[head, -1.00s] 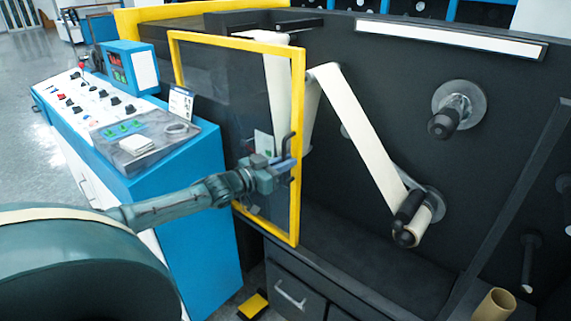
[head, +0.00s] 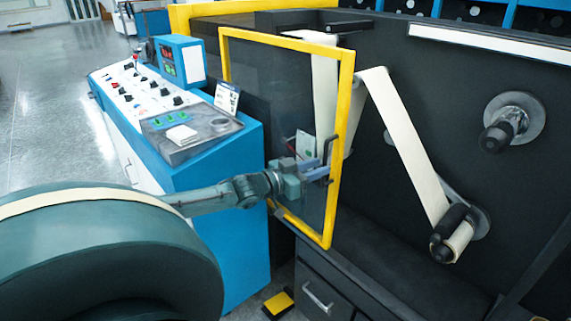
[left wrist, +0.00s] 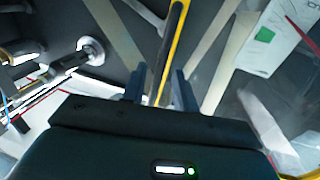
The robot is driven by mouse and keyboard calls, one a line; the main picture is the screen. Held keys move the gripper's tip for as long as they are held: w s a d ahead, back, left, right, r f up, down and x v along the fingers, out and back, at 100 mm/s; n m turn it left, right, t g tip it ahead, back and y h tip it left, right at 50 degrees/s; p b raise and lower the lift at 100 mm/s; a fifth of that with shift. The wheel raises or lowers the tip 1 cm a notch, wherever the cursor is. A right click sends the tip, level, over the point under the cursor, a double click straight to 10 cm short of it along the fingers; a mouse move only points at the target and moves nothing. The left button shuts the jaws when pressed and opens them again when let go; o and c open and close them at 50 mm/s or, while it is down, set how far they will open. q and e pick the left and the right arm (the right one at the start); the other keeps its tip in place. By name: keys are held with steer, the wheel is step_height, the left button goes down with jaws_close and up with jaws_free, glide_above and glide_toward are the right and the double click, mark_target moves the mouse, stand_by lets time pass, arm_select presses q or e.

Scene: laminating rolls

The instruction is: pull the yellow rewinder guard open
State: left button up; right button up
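The yellow rewinder guard (head: 347,120) is a yellow frame around a clear pane, in front of the dark machine in the head view. A dark bar handle (head: 327,150) sits near its right upright. My left gripper (head: 316,172) is at this handle, about midway down the guard. In the left wrist view, the two fingers of the left gripper (left wrist: 160,84) stand apart, with the guard's yellow edge (left wrist: 178,30) seen between them. Neither finger is clearly seen pressing on the handle. My right gripper is in neither view.
A blue control console (head: 225,165) stands left of the guard, close to my left arm. To the right are a cream web (head: 410,150), a lower roller (head: 455,235) and an upper spindle (head: 505,128). A yellow and black pedal (head: 279,304) lies on the floor.

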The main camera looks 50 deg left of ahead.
arm_select(q)
steer(key=p+v, duration=0.2)
steer(key=v, duration=0.8)
stand_by(0.5)
steer(key=s+d+f+g+y, duration=0.1)
steer(key=s+d+f+g, duration=0.3)
steer(key=d+f, duration=0.3)
steer(key=s+d+f+g+y, duration=0.1)
steer(key=s+d+f+g, duration=0.25)
steer(key=d+f, duration=0.35)
steer(key=s+d+r+g+y, duration=0.1)
steer(key=s+d+g+y, duration=0.1)
steer(key=s+d+g, duration=0.7)
steer(key=w+d+f+t+h+p, duration=0.1)
steer(key=w+d+f+t+h, duration=0.1)
steer(key=d+t, duration=0.6)
steer(key=shift+w+d+f+t+h, duration=0.35)
steer(key=shift+f+t+h, duration=0.4)
steer(key=shift+f, duration=0.65)
steer(key=shift+s, duration=0.1)
